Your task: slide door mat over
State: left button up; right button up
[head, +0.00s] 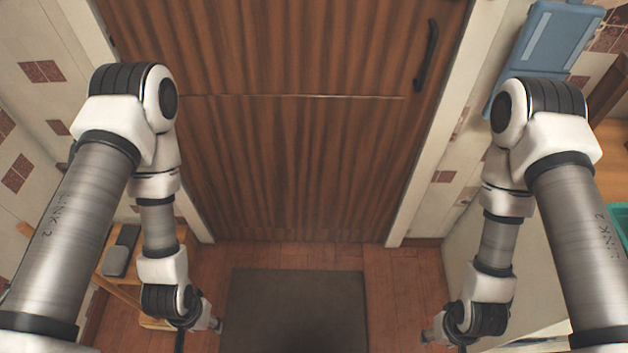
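A dark grey-brown door mat (294,300) lies flat on the floor in front of the closed wooden door, and its near edge runs out of the bottom of the head view. My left gripper (217,325) is just left of the mat, apart from it in the picture. My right gripper (426,337) is to the right of the mat, with bare floor between them. Both grippers are small and partly hidden behind my own wrists, so I cannot tell whether their fingers are open or shut.
The wooden door (290,150) has a black handle (427,55) at upper right. A low wooden stand (135,290) with a grey item (122,250) is at left. A light cabinet side (460,240) is at right. Bare floor (395,290) shows right of the mat.

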aim_at(268, 311)
jog(key=k+j, duration=0.2)
jog(key=k, duration=0.3)
jog(key=k+j, duration=0.25)
jog(key=k, duration=0.3)
jog(key=i+l+u, duration=0.1)
jog(key=i+l, duration=0.25)
jog(key=l, duration=0.25)
jog(key=i+l+u, duration=0.15)
jog(key=l, duration=0.15)
jog(key=i+l+u, duration=0.1)
jog(key=l, duration=0.2)
jog(key=i+l+u, duration=0.1)
jog(key=l, duration=0.25)
jog(key=u, duration=1.95)
